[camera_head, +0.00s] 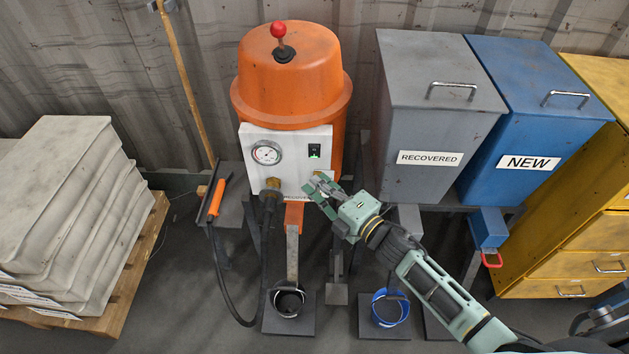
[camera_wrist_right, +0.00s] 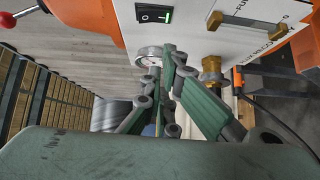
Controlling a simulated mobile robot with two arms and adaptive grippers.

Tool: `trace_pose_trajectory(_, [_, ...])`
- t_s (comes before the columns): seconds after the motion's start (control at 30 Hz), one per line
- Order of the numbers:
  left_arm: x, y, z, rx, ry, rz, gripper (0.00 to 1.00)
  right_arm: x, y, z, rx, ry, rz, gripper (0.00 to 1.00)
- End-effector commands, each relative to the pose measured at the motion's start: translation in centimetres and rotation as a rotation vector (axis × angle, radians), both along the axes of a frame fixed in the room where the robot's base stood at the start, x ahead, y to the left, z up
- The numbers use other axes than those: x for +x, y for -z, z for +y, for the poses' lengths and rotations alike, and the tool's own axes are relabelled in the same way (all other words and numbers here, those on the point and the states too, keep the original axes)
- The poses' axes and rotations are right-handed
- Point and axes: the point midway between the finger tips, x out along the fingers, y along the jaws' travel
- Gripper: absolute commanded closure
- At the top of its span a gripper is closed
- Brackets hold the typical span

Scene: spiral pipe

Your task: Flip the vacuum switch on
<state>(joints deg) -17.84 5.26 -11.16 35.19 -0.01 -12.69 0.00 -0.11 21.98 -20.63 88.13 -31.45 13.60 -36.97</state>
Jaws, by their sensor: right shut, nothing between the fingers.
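The orange vacuum machine (camera_head: 290,75) has a white front panel (camera_head: 292,180) with a round gauge (camera_head: 267,152). The small black vacuum switch (camera_head: 315,150) is at the panel's upper right. A bright green mark shows on it. In the right wrist view the switch (camera_wrist_right: 153,14) is at the top, with white marks and a lit green bar. My right gripper (camera_head: 318,185) is shut and empty, in front of the panel's lower right, below the switch. Its fingers (camera_wrist_right: 172,62) show in the right wrist view, apart from the switch. My left gripper is not in view.
A brass fitting (camera_wrist_right: 212,72) and a metal-and-yellow lever (camera_wrist_right: 215,18) are close to my right fingers. A black hose (camera_head: 266,235) hangs from the panel. Grey (camera_head: 435,110) and blue (camera_head: 540,110) bins stand right. White sacks (camera_head: 65,205) are stacked left.

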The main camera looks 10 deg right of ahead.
Motion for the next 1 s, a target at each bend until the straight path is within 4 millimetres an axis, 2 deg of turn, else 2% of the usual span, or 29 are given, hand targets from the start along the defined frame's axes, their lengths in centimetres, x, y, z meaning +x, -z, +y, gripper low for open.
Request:
trace_pose_trajectory(0.07, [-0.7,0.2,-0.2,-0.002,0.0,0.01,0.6,-0.9,0.2,-0.6,-0.001,0.001,0.0,1.0])
trace_pose_trajectory(0.17, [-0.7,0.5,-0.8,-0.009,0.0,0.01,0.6,-2.2,0.4,-1.4,-0.002,0.002,0.001,1.0])
trace_pose_trajectory(0.4, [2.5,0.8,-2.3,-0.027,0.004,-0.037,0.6,-5.7,0.7,-3.2,-0.002,0.001,0.001,1.0])
trace_pose_trajectory(0.5, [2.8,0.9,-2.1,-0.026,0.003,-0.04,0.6,-6.7,0.8,-3.8,-0.001,0.001,0.001,1.0])
trace_pose_trajectory(0.7, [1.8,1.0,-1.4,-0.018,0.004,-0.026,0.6,-7.5,0.7,-4.3,-0.001,0.001,0.0,1.0])
trace_pose_trajectory(1.0, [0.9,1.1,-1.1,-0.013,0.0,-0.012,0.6,-7.4,0.7,-4.3,-0.001,0.001,0.0,1.0])
